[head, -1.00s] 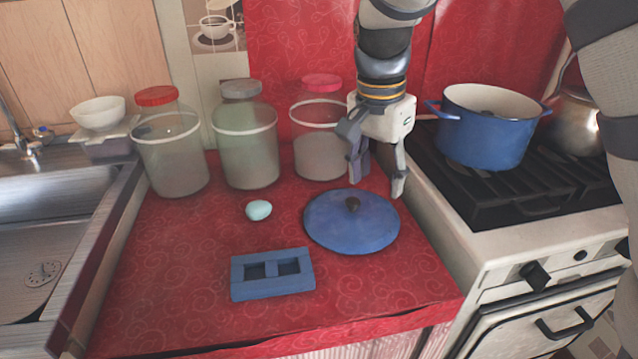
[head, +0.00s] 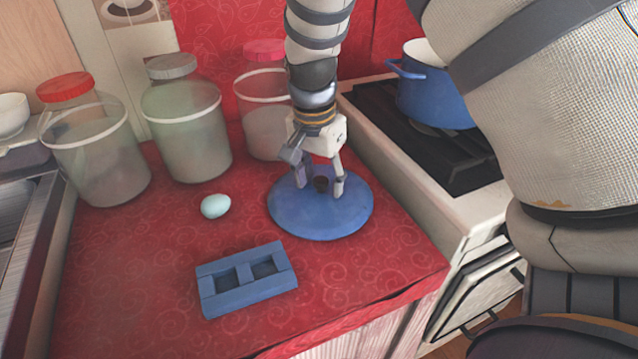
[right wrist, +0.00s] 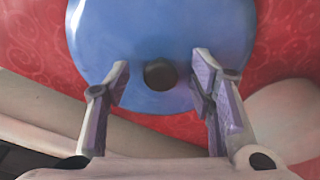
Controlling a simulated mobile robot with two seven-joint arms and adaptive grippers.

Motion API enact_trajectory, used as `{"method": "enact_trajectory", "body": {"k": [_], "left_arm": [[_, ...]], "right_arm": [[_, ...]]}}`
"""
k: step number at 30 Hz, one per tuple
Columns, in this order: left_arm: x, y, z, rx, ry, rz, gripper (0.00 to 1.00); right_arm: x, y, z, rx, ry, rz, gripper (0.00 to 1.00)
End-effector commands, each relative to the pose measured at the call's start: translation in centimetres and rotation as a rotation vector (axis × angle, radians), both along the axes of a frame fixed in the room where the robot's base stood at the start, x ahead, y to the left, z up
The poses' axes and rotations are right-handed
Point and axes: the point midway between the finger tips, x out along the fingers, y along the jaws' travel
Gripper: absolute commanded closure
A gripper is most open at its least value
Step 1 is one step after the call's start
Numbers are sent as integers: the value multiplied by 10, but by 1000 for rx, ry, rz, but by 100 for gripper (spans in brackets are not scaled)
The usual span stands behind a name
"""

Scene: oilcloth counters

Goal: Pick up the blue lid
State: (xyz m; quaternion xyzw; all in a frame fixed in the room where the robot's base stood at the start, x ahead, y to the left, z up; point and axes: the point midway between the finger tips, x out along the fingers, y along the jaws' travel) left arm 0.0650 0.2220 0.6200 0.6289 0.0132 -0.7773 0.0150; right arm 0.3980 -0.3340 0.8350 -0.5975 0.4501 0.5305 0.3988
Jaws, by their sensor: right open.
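The blue lid (head: 320,220) lies flat on the red counter, with a small dark knob (head: 320,184) at its middle. My right gripper (head: 319,190) is open over the lid, with its fingers on either side of the knob in the head view. In the right wrist view the lid (right wrist: 160,40) fills the top middle, and the knob (right wrist: 160,75) shows between and just beyond the two open fingertips (right wrist: 161,72). I cannot tell whether the fingertips touch the lid. My left gripper is not in view.
A pale blue egg (head: 216,206) and a blue two-hole block (head: 222,300) lie left of the lid. Jars with red (head: 66,87), grey (head: 172,66) and pink (head: 264,50) caps stand behind. A blue pot (head: 432,95) sits on the stove at right.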

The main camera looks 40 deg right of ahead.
Motion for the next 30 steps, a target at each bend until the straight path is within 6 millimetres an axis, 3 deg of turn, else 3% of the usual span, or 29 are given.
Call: {"method": "enact_trajectory", "body": {"k": [5,9,12,23,28,30], "left_arm": [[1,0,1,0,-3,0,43],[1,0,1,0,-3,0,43],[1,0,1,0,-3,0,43],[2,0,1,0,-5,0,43],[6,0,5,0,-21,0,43],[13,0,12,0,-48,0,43]], "right_arm": [[0,0,1,0,-3,0,50],[0,0,2,0,-3,0,82],[0,0,2,0,-3,1,100],[1,0,6,-2,-5,2,100],[2,0,35,-2,-11,2,100],[-11,-3,54,-1,-15,-1,100]]}}
